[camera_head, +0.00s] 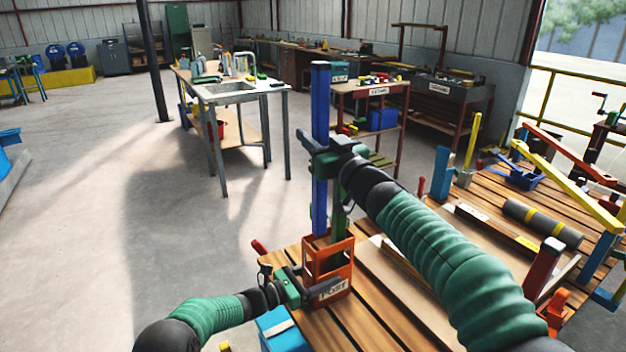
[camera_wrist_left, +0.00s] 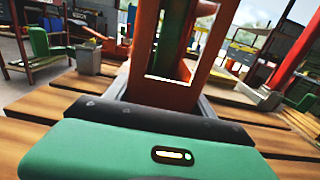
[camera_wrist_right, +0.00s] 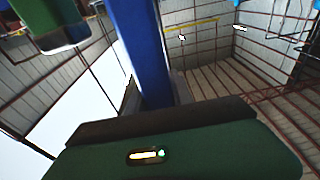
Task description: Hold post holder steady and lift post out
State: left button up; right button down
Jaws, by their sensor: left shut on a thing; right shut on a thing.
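The post holder (camera_head: 342,262) is an orange open frame labelled POST at the near left corner of the slatted wooden table. My left gripper (camera_head: 300,286) is shut on its lower left side; the orange frame also fills the left wrist view (camera_wrist_left: 150,85). The post (camera_head: 320,100) is a tall blue bar, standing upright. My right gripper (camera_head: 326,152) is shut on it about midway up; the blue bar also shows in the right wrist view (camera_wrist_right: 143,45). The post's lower end is at or behind the holder's top, so I cannot tell how deep it sits.
The wooden table (camera_head: 484,195) carries a grey cylinder with yellow bands (camera_head: 542,222), a yellow bar (camera_head: 575,178) and several coloured fixtures on the right. A blue box (camera_head: 278,330) is by the near edge. Open floor (camera_head: 90,200) lies to the left.

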aim_at(313, 117)
notch_tip(313, 117, up, 4)
jog(key=shift+r, duration=0.25)
pick_arm(q)
jog(key=o, duration=1.7)
jog(key=shift+o, duration=0.2)
